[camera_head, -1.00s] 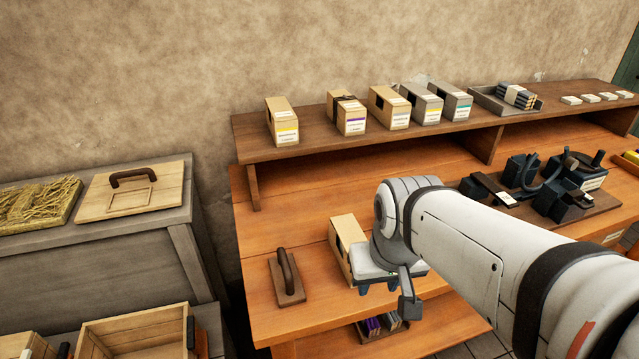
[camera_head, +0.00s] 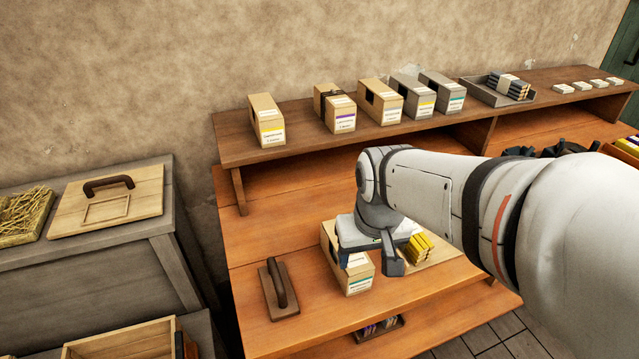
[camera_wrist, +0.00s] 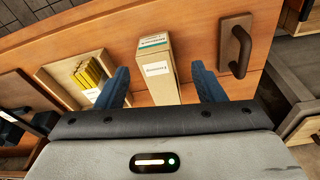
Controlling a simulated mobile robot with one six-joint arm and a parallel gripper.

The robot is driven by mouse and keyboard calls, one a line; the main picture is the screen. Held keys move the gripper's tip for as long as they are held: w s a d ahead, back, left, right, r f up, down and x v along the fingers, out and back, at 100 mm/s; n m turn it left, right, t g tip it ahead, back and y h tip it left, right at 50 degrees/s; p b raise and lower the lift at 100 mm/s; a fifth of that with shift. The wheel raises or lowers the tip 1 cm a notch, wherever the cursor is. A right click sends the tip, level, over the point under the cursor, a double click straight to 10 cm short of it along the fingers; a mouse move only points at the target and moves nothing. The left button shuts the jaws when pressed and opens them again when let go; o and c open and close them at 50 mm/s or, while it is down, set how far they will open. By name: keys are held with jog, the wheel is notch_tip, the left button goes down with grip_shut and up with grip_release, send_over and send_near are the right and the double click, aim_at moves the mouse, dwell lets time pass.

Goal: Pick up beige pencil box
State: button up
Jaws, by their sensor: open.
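A beige pencil box (camera_head: 350,281) with a white label and a teal stripe stands on the lower wooden bench, left of my gripper's body. The wrist view shows the beige box (camera_wrist: 157,74) between my two open blue fingers (camera_wrist: 164,88), with a gap on each side. Its near end is hidden by my gripper. In the head view my gripper (camera_head: 378,262) is just above and beside the box, and its fingertips are partly hidden. More beige boxes (camera_head: 267,122) stand on the upper shelf, with yellow, purple and other labels.
A wooden block with a dark handle (camera_head: 280,288) lies just left of the box. A tray with yellow pencils (camera_head: 420,246) lies to the right. Grey boxes (camera_head: 441,95) stand on the upper shelf (camera_head: 230,145) behind.

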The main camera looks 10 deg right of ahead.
jog(key=o, duration=0.4)
jog(key=shift+n+g, duration=0.5)
jog(key=shift+g, duration=0.1)
jog(key=w+f, duration=0.1)
jog(key=w, duration=0.1)
jog(key=w+f, duration=0.1)
jog(key=w, duration=0.2)
jog(key=w+f+p, duration=0.1)
jog(key=w+f, duration=0.1)
jog(key=shift+w+a, duration=0.1)
jog(key=shift+w, duration=0.3)
jog(key=shift+o, duration=0.2)
jog(key=shift+n+g, duration=0.4)
jog(key=w+f, duration=0.4)
jog(key=shift+w+f+p, duration=0.2)
jog(key=shift+w+p, duration=0.05)
jog(key=shift+p, duration=0.15)
jog(key=shift+w+f, duration=0.15)
jog(key=shift+f, duration=3.95)
